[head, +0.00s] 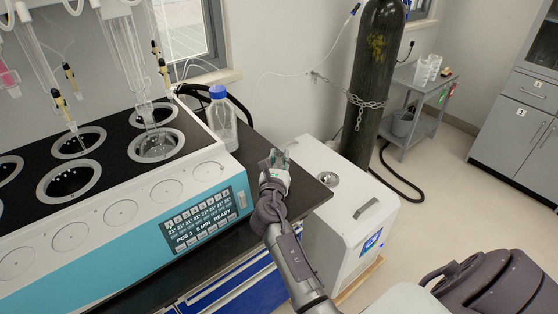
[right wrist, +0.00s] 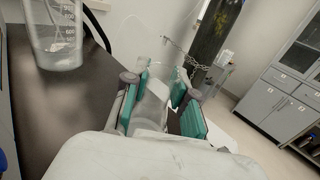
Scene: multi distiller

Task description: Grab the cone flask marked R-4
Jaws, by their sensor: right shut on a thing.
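My right gripper (head: 277,160) is over the right end of the black bench, beside the teal distiller. In the right wrist view its green-padded fingers (right wrist: 160,92) are closed on a clear glass flask (right wrist: 155,108), with a pale patch low on it. No R-4 mark can be read on it. In the head view the flask is mostly hidden by the gripper, and I cannot tell whether it touches the bench. My left gripper is not in view.
A clear bottle with a blue cap (head: 221,118) stands on the bench, left of my right gripper. The distiller (head: 190,205) fills the left side. A white box unit (head: 345,205) stands right of the bench. A chained black gas cylinder (head: 371,85) is behind it.

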